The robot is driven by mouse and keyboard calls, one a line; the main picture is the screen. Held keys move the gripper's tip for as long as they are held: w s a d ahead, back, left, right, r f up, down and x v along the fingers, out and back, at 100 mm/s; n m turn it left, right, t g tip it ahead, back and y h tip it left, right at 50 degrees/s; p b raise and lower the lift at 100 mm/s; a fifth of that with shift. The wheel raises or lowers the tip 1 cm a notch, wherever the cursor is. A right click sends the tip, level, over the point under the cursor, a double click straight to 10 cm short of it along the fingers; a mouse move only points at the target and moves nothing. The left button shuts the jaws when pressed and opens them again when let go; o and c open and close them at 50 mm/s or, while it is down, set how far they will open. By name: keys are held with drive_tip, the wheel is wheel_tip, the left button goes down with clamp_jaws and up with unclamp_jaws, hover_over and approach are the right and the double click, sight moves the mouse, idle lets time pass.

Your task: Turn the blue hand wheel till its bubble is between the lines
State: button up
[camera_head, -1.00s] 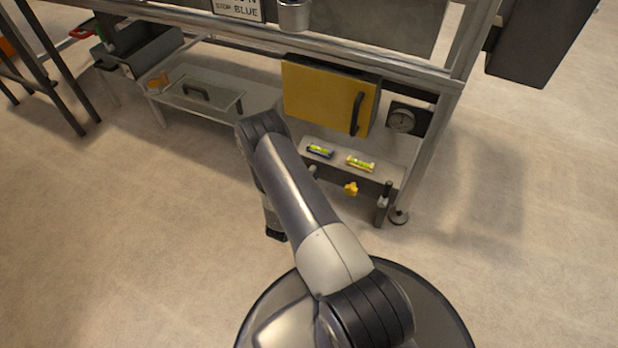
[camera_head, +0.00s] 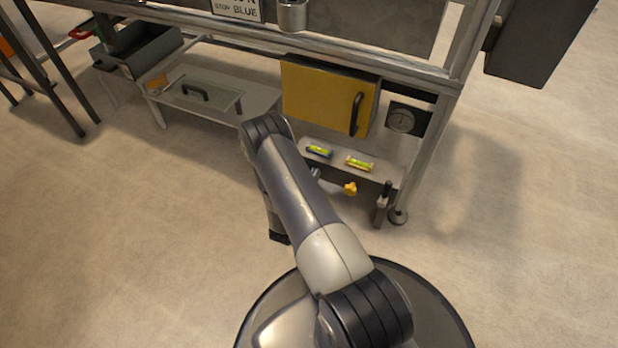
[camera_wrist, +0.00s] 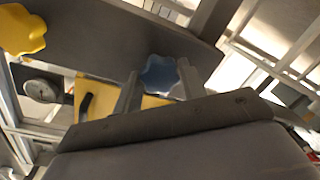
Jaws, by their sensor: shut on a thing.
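The blue hand wheel (camera_wrist: 160,74) sits between the two fingers of my gripper (camera_wrist: 158,88) in the wrist view, and the jaws are shut on it. The blue-ended bubble level (camera_head: 319,152) lies on the grey shelf (camera_head: 340,163) above the wheel. Its vial is yellow-green; the bubble and lines are too small to read.
A yellow hand wheel (camera_head: 350,188) sits to the right, and it also shows in the wrist view (camera_wrist: 22,30). A yellow level (camera_head: 360,164) lies beside the blue one. A yellow door (camera_head: 328,97) and a round gauge (camera_head: 402,120) are above. Open floor lies left.

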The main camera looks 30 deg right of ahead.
drive_tip(key=shift+s+f+m, duration=0.1)
drive_tip(key=shift+m, duration=0.2)
drive_tip(key=o, duration=1)
drive_tip(key=shift+c, duration=0.2)
